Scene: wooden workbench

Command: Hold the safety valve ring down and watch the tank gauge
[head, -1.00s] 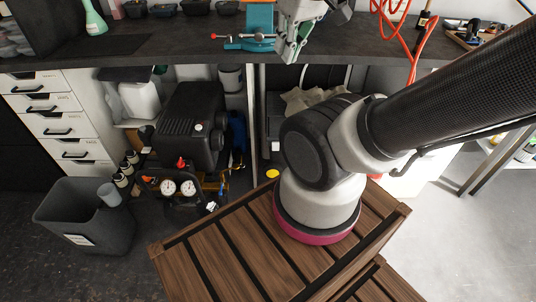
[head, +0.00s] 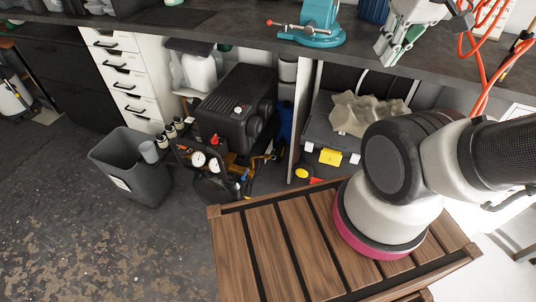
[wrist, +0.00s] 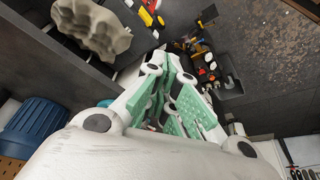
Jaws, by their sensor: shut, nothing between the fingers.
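The black compressor (head: 237,108) stands on the floor under the bench in the head view. Two round white gauges, a left one (head: 199,160) and a right one (head: 214,165), face up at its front, with a red knob (head: 214,141) behind them. The gauge needles and the safety valve ring are too small to make out. My gripper (head: 386,58) is shut and empty at the bench's front edge, above and to the right of the compressor and well apart from it. The wrist view shows its green-padded fingers (wrist: 168,70), with the compressor area (wrist: 203,68) beyond them.
A grey bin (head: 130,170) stands left of the compressor, with small bottles (head: 170,132) between. A cabinet post (head: 303,120) and a dark case (head: 335,135) with a beige cloth (head: 365,113) are to its right. A teal vise (head: 318,25) sits on the bench.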

